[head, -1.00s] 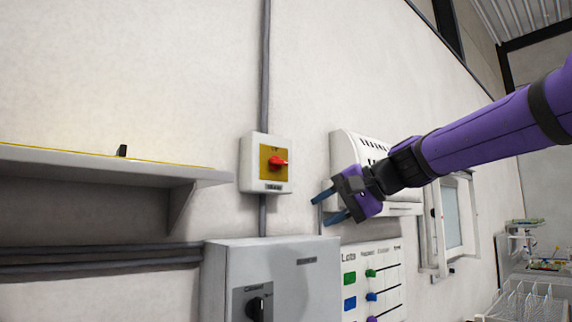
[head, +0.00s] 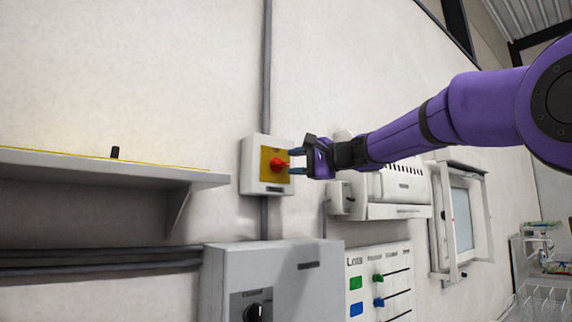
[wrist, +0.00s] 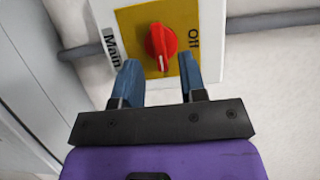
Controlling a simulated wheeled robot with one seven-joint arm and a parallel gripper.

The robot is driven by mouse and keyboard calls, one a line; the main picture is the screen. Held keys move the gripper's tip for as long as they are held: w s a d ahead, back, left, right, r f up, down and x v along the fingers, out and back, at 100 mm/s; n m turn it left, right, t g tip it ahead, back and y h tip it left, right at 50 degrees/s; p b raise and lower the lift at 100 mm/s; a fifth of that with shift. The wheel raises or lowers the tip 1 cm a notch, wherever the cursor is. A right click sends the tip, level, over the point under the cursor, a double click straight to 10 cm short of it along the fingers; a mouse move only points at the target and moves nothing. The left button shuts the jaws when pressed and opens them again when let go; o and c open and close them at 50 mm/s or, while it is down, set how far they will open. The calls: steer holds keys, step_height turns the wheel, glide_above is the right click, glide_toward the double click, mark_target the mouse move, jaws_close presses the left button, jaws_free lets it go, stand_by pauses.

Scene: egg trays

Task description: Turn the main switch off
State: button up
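The main switch is a white box (head: 249,180) on the wall with a yellow plate and a red rotary knob (head: 279,163). In the wrist view the red knob (wrist: 161,44) stands on the yellow plate (wrist: 187,72), with "Off" lettered on the right side and "Main" on the box's left edge. The knob's white mark points towards my gripper. My gripper (head: 297,162) is level with the knob, just to its right in the head view. In the wrist view the blue fingers of my gripper (wrist: 160,78) are apart, with nothing between them, short of the knob.
A grey cabinet (head: 222,262) with a black dial (head: 253,312) stands below the switch. A shelf (head: 110,170) juts out at the left. A white box (head: 340,198) and a colour-labelled board (head: 395,262) are on the wall to the right. A conduit (head: 266,70) runs above the switch.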

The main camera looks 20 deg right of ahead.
mark_target(284, 163)
steer(key=shift+x, duration=1.55)
jaws_close()
